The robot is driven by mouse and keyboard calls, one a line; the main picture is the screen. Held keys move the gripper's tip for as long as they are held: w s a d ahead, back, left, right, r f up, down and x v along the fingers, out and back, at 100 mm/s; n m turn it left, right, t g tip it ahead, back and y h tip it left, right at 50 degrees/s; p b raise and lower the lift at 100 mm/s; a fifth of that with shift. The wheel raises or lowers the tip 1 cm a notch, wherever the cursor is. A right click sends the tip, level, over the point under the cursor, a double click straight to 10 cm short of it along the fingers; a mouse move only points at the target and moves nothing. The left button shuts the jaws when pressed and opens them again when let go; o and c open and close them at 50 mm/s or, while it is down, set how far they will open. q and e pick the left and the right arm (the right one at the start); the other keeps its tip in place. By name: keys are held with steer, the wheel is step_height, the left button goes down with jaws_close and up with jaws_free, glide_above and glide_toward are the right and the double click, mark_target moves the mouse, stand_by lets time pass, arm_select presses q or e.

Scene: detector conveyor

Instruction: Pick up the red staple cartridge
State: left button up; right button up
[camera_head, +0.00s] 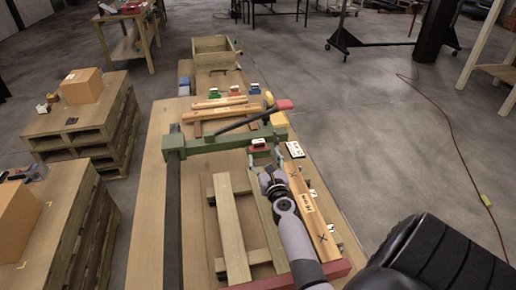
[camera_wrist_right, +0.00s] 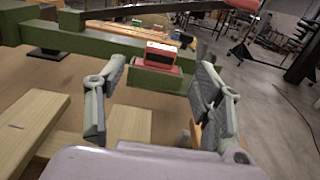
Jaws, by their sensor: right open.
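A small red cartridge (camera_head: 259,144) with a pale label face sits on a green block at the near side of the green beam in the head view. It also shows in the right wrist view (camera_wrist_right: 162,56), upright and framed between my fingers. My right gripper (camera_head: 265,161) is open and empty, just on the near side of the cartridge, with its fingers pointing toward it. In the wrist view a gap shows on both sides, and I see no contact. My left gripper is in neither view.
The green beam (camera_head: 220,142) crosses the workbench behind the cartridge. A dark bar with a red end (camera_head: 284,104) lies above it. Wooden slats (camera_head: 231,225) lie to the left of my arm, and a labelled plank (camera_head: 312,212) to the right. Small coloured blocks (camera_head: 234,90) stand farther back.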

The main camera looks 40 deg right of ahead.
mark_target(259, 143)
steer(key=b+x, duration=0.1)
steer(key=x, duration=0.8)
steer(key=shift+s, duration=0.1)
steer(key=shift+s, duration=0.1)
steer(key=shift+c, duration=0.2)
steer(key=shift+c, duration=0.7)
steer(key=c, duration=1.1)
